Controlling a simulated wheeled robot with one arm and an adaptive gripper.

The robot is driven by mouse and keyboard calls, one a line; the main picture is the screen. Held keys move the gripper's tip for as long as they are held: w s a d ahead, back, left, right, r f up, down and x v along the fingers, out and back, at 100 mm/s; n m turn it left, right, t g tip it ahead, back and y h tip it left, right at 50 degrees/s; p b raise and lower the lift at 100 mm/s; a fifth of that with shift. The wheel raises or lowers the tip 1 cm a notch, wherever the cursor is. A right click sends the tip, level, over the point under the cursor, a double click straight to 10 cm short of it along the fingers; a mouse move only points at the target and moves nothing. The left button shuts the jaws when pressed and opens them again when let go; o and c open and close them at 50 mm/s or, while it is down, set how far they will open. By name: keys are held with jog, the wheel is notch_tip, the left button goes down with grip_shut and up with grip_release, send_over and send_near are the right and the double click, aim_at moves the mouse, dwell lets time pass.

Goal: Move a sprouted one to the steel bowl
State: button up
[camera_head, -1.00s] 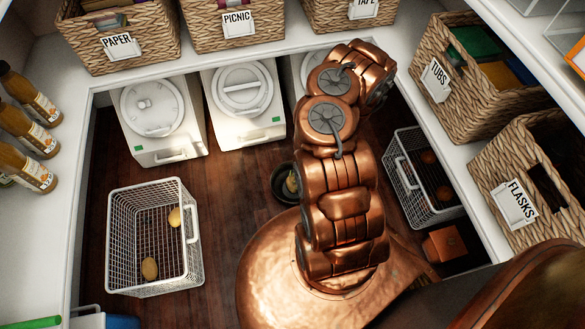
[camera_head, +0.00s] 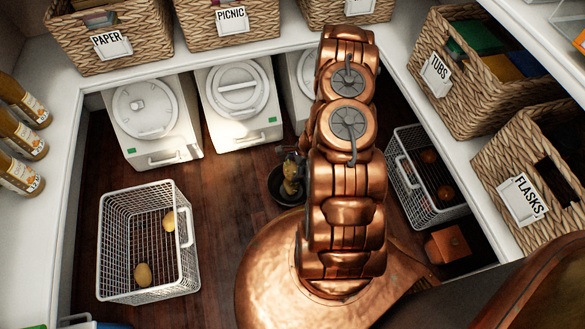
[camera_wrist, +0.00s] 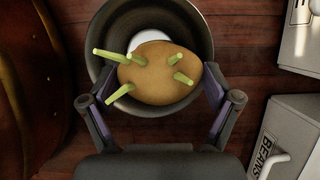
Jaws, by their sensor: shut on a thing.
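My gripper (camera_wrist: 161,105) is shut on a tan potato (camera_wrist: 160,82) with several pale green sprouts. The wrist view shows the potato over the dark grey steel bowl (camera_wrist: 103,35), covering part of its opening. A pale patch shows inside the bowl; I cannot tell what it is. In the head view the bowl (camera_head: 278,195) stands on the wooden floor left of my arm, with the held potato (camera_head: 291,174) at its opening. The exact height above the bowl is unclear. My gripper is mostly hidden by my arm there.
A white wire basket (camera_head: 104,240) at left holds two potatoes (camera_head: 143,274). Another wire basket (camera_head: 407,180) at right holds dark reddish round things. White lidded bins (camera_head: 150,115) stand behind. An orange-brown box (camera_head: 447,244) lies at right. Shelves with wicker baskets surround the floor.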

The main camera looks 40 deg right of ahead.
aim_at(293, 175)
jog(key=shift+f+b, duration=1.4)
jog(key=shift+f, duration=1.4)
jog(key=o, duration=1)
jog(key=v, duration=1.2)
